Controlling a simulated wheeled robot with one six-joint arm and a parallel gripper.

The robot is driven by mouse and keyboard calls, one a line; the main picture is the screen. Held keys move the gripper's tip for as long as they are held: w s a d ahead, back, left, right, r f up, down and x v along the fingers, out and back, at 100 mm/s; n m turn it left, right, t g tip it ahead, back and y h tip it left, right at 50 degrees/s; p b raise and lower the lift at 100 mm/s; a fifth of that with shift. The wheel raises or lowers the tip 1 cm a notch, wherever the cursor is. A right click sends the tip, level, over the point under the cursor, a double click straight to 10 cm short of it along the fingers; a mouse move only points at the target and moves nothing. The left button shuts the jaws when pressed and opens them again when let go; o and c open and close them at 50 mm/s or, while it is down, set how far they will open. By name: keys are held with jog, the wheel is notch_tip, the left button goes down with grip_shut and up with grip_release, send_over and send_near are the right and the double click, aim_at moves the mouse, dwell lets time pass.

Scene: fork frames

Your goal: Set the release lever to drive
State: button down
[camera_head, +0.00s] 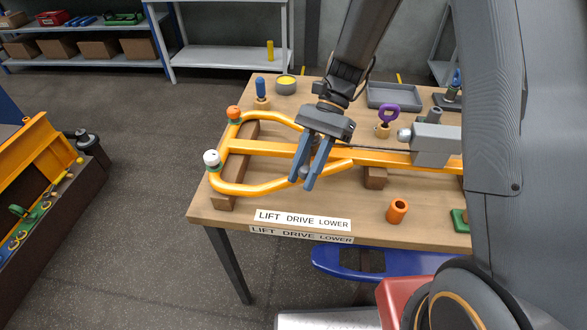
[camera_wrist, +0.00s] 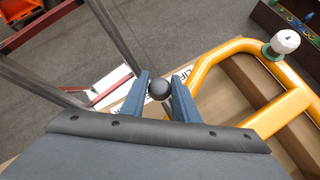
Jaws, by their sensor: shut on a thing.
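The yellow tubular handle frame (camera_head: 265,150) lies over the wooden table, with a white knob (camera_head: 211,158) and an orange knob (camera_head: 234,113) at its left end. The release lever's dark round knob (camera_wrist: 159,90) sits between the blue fingers of my gripper (camera_wrist: 161,84) in the wrist view. My gripper (camera_head: 306,180) is shut on this knob, pointing down beside the frame's middle bar. The lever's rod is mostly hidden. A label reading LIFT DRIVE LOWER (camera_head: 303,219) lies at the table's front edge. I cannot tell which position the lever is in.
An orange cup (camera_head: 397,210) stands right of the label. A grey block (camera_head: 436,145) holds the frame's right end. A purple ring-topped piece (camera_head: 388,115), a blue-handled peg (camera_head: 261,90) and a grey tray (camera_head: 394,95) stand behind. The table's front left corner is clear.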

jog(key=shift+d, duration=0.15)
jog(key=c, duration=1.4)
grip_release()
jog(key=b+v, duration=0.2)
jog(key=v, duration=0.6)
jog(key=shift+b, duration=0.3)
jog(key=shift+s, duration=0.1)
